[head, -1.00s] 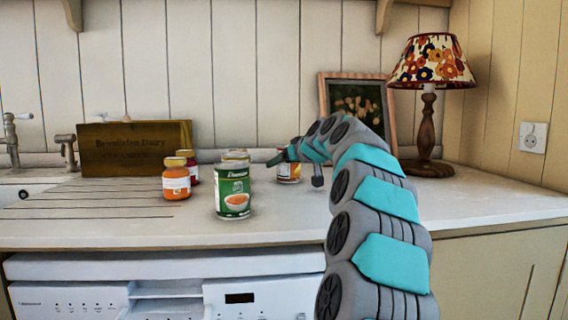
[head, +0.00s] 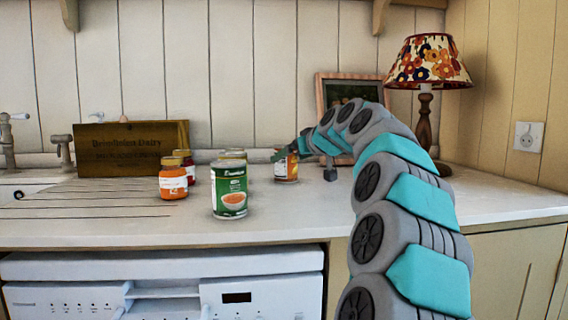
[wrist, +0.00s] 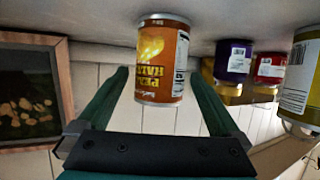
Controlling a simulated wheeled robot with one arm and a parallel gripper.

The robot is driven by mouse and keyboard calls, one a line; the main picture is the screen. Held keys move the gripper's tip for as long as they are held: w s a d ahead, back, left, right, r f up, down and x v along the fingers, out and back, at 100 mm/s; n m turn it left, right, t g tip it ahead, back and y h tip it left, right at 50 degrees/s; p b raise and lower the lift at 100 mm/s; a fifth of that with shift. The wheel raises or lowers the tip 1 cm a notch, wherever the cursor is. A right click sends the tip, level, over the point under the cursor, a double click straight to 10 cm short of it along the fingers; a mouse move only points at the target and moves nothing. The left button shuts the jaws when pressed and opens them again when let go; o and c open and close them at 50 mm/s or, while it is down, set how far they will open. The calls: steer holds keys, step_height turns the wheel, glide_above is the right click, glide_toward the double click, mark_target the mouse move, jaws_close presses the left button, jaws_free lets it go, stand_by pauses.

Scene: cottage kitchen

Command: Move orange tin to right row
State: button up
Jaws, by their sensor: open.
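The orange tin (head: 288,168) stands on the counter behind and right of the green soup tin (head: 230,192), partly covered by my gripper. In the wrist view, which is upside down, the orange tin (wrist: 162,58) shows between and beyond my two dark green fingers. My gripper (wrist: 160,78) is open, with a finger to either side of the tin; I cannot tell whether either touches it. In the head view my gripper (head: 279,156) is at the tin's upper left.
An orange jar (head: 173,182) and a red jar (head: 189,168) stand at the left. A wooden crate (head: 128,148), a picture frame (head: 334,92) and a lamp (head: 425,110) line the back. The counter at front right (head: 490,205) is clear.

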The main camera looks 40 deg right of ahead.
steer(key=v, duration=0.5)
steer(key=shift+s+r, duration=0.15)
steer(key=shift+s, duration=0.2)
